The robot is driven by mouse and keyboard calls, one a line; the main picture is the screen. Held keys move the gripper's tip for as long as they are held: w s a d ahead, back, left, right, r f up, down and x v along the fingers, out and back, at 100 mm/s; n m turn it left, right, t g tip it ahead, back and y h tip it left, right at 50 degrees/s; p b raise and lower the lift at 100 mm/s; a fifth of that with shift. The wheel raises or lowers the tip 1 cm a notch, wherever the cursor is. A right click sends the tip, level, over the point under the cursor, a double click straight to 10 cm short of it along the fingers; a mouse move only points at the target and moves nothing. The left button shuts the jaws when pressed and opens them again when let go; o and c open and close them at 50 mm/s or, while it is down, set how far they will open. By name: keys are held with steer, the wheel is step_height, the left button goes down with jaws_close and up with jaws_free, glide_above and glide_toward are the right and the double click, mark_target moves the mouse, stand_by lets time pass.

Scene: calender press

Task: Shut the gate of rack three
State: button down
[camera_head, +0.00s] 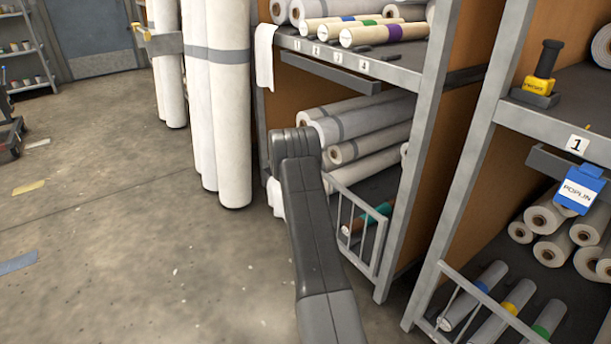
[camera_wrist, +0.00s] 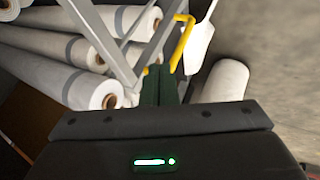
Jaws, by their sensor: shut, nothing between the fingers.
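In the head view, a grey barred gate (camera_head: 360,236) stands low at the front of the middle rack's bottom bay. My arm hides its left end, so I cannot tell whether it is fully closed. A bent yellow handle (camera_wrist: 183,38) is close to the fingertips, beside grey bars (camera_wrist: 120,58). I cannot tell whether the fingers touch it. My gripper is hidden in the head view.
Several wrapped fabric rolls (camera_head: 372,128) fill the middle rack, and tall white rolls (camera_head: 218,110) stand left of it. A white cloth (camera_wrist: 199,42) hangs beside the handle. The right rack, labelled 1 (camera_head: 577,145), has its own low gate (camera_head: 490,304). Open concrete floor (camera_head: 110,230) lies left.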

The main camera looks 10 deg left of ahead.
steer(key=p+v, duration=0.2)
steer(key=v, duration=0.7)
steer(key=shift+s+a+r, duration=0.2)
steer(key=shift+a+r, duration=0.05)
